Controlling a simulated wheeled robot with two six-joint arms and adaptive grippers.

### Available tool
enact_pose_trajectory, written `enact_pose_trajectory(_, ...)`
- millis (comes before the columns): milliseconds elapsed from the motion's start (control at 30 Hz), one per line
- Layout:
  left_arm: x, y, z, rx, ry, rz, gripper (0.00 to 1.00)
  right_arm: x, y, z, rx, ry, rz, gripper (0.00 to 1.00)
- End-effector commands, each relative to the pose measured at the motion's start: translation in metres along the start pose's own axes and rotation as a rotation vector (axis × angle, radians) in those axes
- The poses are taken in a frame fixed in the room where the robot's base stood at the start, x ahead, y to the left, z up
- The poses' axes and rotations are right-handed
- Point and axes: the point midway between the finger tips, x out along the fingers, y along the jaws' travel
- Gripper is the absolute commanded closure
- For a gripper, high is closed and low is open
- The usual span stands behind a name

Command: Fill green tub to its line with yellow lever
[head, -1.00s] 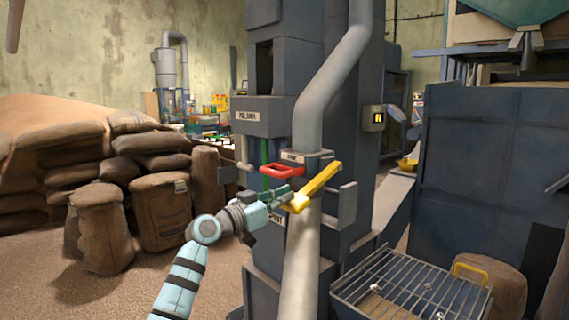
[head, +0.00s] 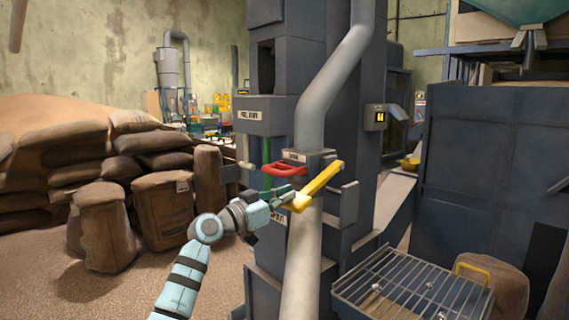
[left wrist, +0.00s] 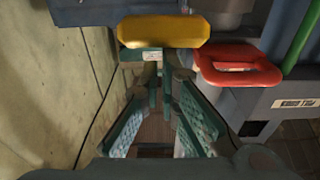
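The yellow lever (head: 322,180) sticks out from the front of the grey elevator column and slopes down to its thick near end. My left gripper (head: 288,196) is at that near end, touching or just beside it. In the left wrist view the lever's rounded end (left wrist: 163,31) lies across the top, beyond the fingers. The fingers (left wrist: 160,85) are close together with only a narrow gap, and nothing shows between them. My right gripper is out of view. I cannot make out a green tub in either view.
A red handle (head: 283,170) and a green rod (head: 266,152) are just left of the lever. A small lit display (head: 379,117) is on the column. A grey pipe (head: 323,95) runs down the front. A metal grate (head: 405,290) is at lower right; brown sacks (head: 165,210) stand left.

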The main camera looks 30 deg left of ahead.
Motion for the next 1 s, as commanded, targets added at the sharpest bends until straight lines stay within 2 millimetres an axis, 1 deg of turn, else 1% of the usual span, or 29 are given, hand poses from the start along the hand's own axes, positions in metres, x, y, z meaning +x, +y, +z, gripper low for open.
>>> enact_pose_trajectory(33, 0.000, 0.001, 0.007, -0.005, -0.017, 0.003, 1.00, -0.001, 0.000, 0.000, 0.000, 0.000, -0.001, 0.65)
enact_pose_trajectory(133, -0.001, 0.001, -0.002, -0.005, -0.015, 0.004, 1.00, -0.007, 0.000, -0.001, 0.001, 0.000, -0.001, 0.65)
enact_pose_trajectory(267, -0.004, 0.003, -0.028, -0.001, -0.007, 0.006, 1.00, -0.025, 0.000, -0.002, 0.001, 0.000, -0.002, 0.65)
enact_pose_trajectory(333, -0.006, 0.004, -0.046, 0.002, -0.003, 0.007, 1.00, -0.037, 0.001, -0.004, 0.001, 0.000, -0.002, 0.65)
enact_pose_trajectory(367, -0.014, 0.002, -0.042, 0.004, -0.004, 0.004, 1.00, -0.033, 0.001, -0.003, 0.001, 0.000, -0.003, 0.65)
enact_pose_trajectory(400, -0.025, 0.002, -0.037, 0.007, -0.005, 0.002, 1.00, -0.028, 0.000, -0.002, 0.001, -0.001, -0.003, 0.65)
enact_pose_trajectory(433, -0.033, 0.003, -0.035, 0.007, -0.006, 0.004, 1.00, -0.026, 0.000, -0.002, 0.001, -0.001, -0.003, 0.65)
enact_pose_trajectory(600, -0.070, 0.004, -0.031, 0.007, -0.004, 0.009, 1.00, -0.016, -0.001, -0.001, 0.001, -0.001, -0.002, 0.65)
enact_pose_trajectory(700, -0.087, 0.005, -0.031, 0.005, -0.003, 0.011, 1.00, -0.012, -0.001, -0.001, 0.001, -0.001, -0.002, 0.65)
enact_pose_trajectory(833, -0.100, 0.006, -0.032, 0.004, 0.001, 0.012, 1.00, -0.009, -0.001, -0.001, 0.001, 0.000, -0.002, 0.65)
enact_pose_trajectory(1000, -0.104, 0.006, -0.034, 0.000, 0.002, 0.013, 1.00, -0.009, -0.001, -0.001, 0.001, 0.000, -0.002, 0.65)
